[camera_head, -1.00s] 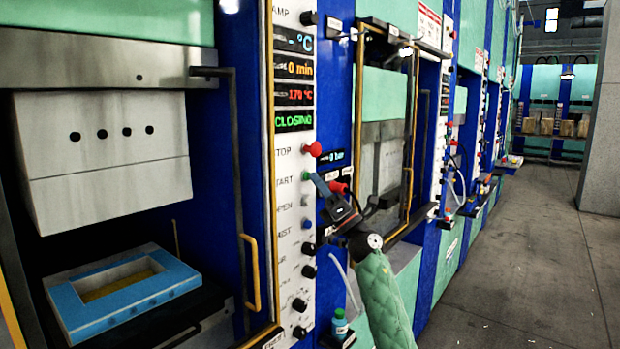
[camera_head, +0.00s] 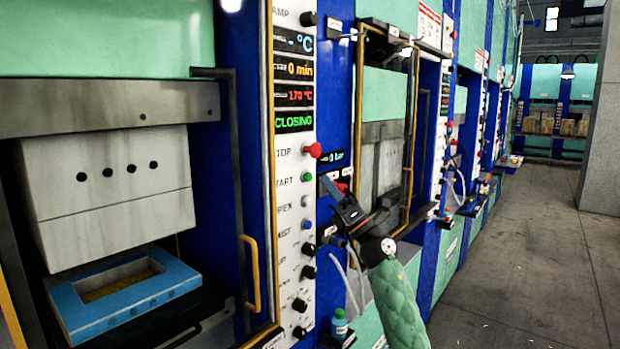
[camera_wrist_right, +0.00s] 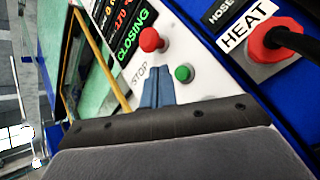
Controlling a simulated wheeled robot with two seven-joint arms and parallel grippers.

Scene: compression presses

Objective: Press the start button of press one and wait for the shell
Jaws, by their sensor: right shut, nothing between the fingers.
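Press one (camera_head: 100,90) stands at the left in the head view. Its grey upper block (camera_head: 110,190) hangs just above a blue-framed lower mould (camera_head: 122,292). The panel display (camera_head: 294,121) reads CLOSING. The green start button (camera_head: 307,177) sits below the red stop button (camera_head: 314,150); in the right wrist view the green button (camera_wrist_right: 184,74) and red button (camera_wrist_right: 152,39) both show. My right gripper (camera_head: 328,183) is shut and empty, its tips apart from the green button, to its right in the head view. My left gripper is out of view. No shell is visible.
A red HEAT connector (camera_wrist_right: 272,43) is beside the panel in the wrist view. A yellow door handle (camera_head: 251,275) and a small bottle (camera_head: 340,323) are near. More presses line the wall to the right. The floor (camera_head: 510,270) at right is clear.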

